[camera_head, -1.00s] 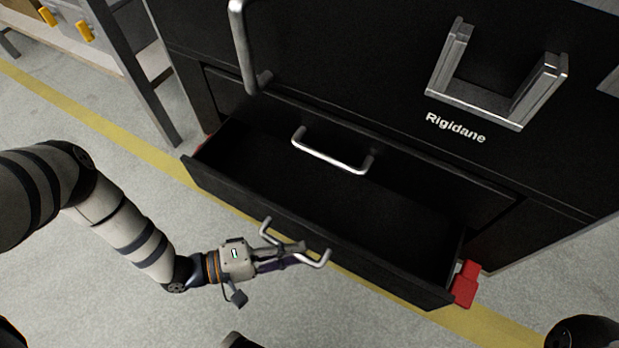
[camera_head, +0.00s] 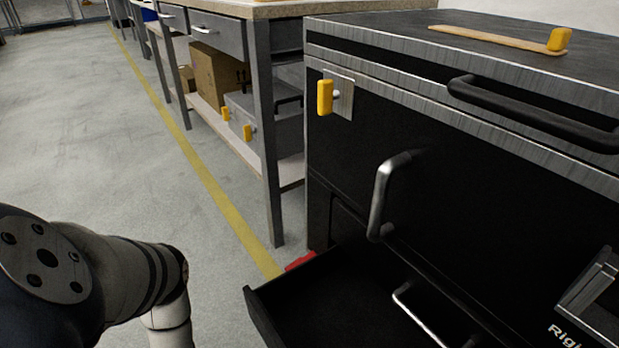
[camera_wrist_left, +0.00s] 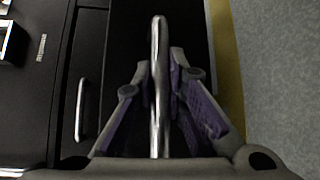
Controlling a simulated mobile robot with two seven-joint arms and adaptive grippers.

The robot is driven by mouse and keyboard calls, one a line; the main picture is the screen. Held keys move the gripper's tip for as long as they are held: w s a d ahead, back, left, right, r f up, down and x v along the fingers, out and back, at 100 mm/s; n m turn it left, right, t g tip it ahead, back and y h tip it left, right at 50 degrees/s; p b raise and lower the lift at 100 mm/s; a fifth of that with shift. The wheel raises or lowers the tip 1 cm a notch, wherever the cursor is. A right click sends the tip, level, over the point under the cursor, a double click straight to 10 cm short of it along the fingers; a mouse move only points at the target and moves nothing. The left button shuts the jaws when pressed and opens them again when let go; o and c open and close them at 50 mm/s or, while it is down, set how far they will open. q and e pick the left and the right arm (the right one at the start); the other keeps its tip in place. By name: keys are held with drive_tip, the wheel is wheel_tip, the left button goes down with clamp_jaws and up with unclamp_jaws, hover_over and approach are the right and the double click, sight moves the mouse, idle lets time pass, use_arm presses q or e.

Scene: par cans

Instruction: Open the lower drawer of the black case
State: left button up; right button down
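The black case (camera_head: 450,190) stands at the right of the head view. Its lower drawer (camera_head: 262,312) is pulled out at the bottom of that view, with part of its dark inside showing; the rest is cut off by the frame. In the left wrist view the drawer's silver bar handle (camera_wrist_left: 158,40) runs between the two fingers of my left gripper (camera_wrist_left: 160,75). The fingers are closed in on the bar from both sides, with purple pads. My left gripper is below the head view; only my arm shows there. My right gripper is in neither view.
A metal workbench (camera_head: 272,130) with a lower shelf holding a cardboard box (camera_head: 215,85) stands left of the case. Grey floor with a yellow line (camera_head: 215,195) is free at the left. Another silver handle (camera_head: 415,312) is on the case above the open drawer.

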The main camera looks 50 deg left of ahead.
use_arm(q)
drive_tip(key=o, duration=0.4)
drive_tip(key=v, duration=1.2)
